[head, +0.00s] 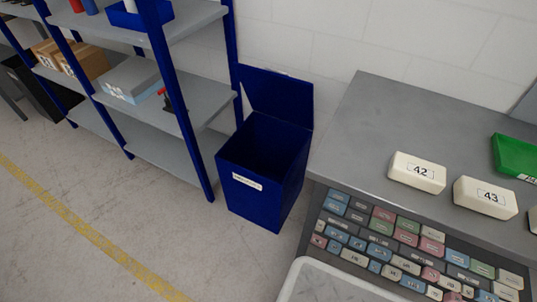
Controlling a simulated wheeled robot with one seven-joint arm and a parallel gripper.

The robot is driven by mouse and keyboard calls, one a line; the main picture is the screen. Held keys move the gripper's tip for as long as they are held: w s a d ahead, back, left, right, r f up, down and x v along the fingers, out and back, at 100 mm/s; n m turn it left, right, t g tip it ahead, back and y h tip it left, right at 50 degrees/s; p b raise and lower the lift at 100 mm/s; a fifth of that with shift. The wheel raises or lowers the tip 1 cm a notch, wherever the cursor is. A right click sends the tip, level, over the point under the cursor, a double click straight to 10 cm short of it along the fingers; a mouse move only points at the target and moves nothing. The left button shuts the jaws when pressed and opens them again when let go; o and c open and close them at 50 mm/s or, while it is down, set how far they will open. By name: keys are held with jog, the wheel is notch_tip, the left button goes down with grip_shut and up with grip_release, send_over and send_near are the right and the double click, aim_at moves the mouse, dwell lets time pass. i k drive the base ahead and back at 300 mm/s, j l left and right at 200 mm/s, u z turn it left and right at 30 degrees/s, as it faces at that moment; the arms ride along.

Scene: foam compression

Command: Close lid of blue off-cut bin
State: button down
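The blue off-cut bin (245,187) stands on the floor against the wall, between the shelving and the grey bench. It has a white label on its front and its inside looks dark. Its blue lid (279,95) is open and stands up at the back, leaning toward the wall. My gripper is not in view.
Blue-framed shelving (172,75) with grey shelves stands close to the bin's left. The grey bench (375,125) on the right carries foam blocks marked 42 and 43 and a green tray (514,156). Coloured labelled blocks sit below its front edge. The floor (130,215) in front is clear.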

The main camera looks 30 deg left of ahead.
aim_at(274, 93)
jog(key=u, duration=1.1)
jog(key=j, duration=0.45)
jog(key=i+j, duration=0.15)
jog(key=j, duration=0.7)
jog(key=i+j, duration=0.5)
jog(key=i, duration=0.2)
jog(key=i+l, duration=0.25)
jog(key=i, duration=0.25)
jog(key=j+u, duration=0.05)
